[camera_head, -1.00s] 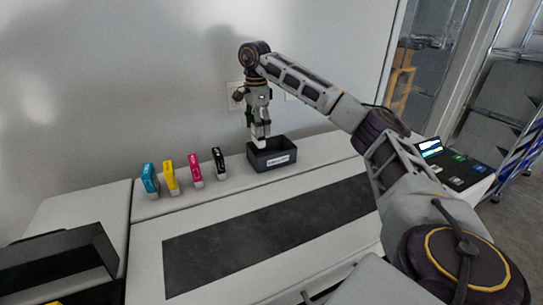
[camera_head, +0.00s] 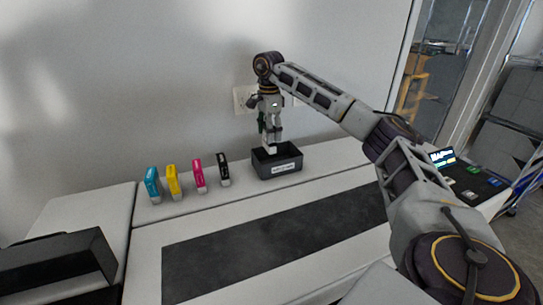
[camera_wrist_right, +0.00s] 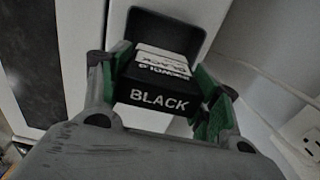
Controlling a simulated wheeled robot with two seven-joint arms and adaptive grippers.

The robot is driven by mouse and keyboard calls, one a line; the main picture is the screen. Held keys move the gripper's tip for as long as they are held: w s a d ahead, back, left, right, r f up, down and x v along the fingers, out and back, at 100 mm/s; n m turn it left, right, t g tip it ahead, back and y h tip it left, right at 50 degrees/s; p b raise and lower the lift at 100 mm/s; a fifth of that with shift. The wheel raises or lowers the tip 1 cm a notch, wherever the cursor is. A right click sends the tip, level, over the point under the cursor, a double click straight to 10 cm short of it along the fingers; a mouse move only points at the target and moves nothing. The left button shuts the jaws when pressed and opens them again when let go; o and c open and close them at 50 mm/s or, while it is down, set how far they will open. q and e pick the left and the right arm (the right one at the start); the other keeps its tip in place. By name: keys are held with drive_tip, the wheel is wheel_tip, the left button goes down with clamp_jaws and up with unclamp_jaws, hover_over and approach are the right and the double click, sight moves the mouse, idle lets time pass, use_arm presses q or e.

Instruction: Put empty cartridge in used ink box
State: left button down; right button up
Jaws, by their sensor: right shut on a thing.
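My right gripper (camera_head: 271,139) is over the dark grey box (camera_head: 278,165), which has a white label on its front and stands near the wall. In the right wrist view the gripper (camera_wrist_right: 160,92) is shut on a black cartridge (camera_wrist_right: 158,97) marked "BLACK", with a white label on it. The box (camera_wrist_right: 168,28) shows behind the cartridge in that view. In the head view the cartridge is mostly hidden by the fingers; I cannot tell whether it touches the box. My left gripper is not in view.
Cyan (camera_head: 152,184), yellow (camera_head: 173,181), magenta (camera_head: 198,176) and black (camera_head: 223,169) cartridges stand in a row left of the box. A dark mat (camera_head: 270,245) lies clear in front. A black machine (camera_head: 55,265) is at the lower left. A wall outlet (camera_head: 243,98) is behind.

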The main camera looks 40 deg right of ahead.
sight(269, 151)
drive_tip(key=shift+f, duration=2.15)
drive_tip(key=shift+f, duration=0.1)
drive_tip(key=shift+f+p, duration=0.45)
drive_tip(key=shift+f, duration=1.35)
drive_tip(key=shift+f, duration=0.1)
drive_tip(key=o, duration=0.8)
drive_tip(key=shift+o, duration=0.2)
drive_tip(key=shift+r+b, duration=0.7)
drive_tip(key=shift+r, duration=5.45)
